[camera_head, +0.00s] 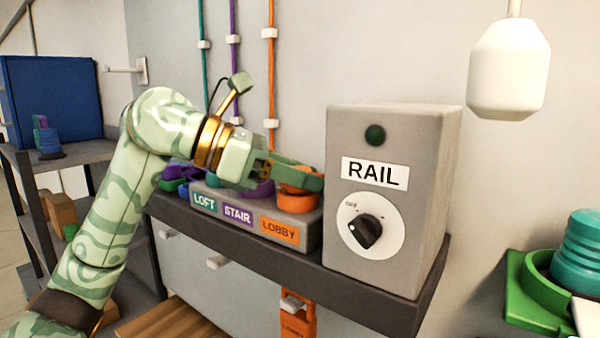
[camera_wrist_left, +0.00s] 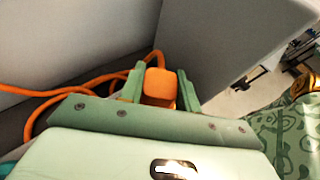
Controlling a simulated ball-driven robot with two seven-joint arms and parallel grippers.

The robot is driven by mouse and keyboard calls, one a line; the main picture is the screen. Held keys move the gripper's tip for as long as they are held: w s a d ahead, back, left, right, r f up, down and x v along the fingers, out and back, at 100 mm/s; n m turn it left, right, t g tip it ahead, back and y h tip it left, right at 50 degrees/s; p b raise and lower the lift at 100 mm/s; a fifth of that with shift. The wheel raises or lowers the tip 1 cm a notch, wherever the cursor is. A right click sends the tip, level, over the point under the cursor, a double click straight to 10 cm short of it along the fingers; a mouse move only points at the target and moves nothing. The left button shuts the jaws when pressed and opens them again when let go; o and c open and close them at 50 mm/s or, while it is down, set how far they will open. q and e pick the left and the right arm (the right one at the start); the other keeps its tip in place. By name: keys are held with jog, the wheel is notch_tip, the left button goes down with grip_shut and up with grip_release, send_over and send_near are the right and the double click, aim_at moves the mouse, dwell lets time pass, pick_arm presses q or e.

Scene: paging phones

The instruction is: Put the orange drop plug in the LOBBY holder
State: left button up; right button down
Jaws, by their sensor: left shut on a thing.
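My left gripper (camera_head: 295,180) is over the right end of the grey block, above its orange LOBBY label (camera_head: 280,232). It is shut on the orange drop plug (camera_wrist_left: 160,83), which shows between the two green fingers in the left wrist view (camera_wrist_left: 160,90). In the head view, orange (camera_head: 297,190) shows around and just below the fingers, at the LOBBY holder. The fingers hide part of it, so I cannot tell whether the plug is seated. My right gripper is not in view.
The block also has LOFT (camera_head: 204,202) and STAIR (camera_head: 238,214) labels. A grey RAIL box (camera_head: 390,240) stands close to the right on the same shelf (camera_head: 290,265). An orange cable (camera_wrist_left: 70,90) loops beside the plug. A white lamp (camera_head: 508,75) hangs at upper right.

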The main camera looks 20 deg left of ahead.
pick_arm(q)
jog(key=o, duration=1)
jog(key=shift+r, duration=0.15)
jog(key=shift+a+r, duration=0.2)
jog(key=shift+a, duration=0.05)
jog(key=shift+b+v, duration=0.85)
jog(key=shift+v, duration=4.9)
jog(key=shift+r, duration=0.1)
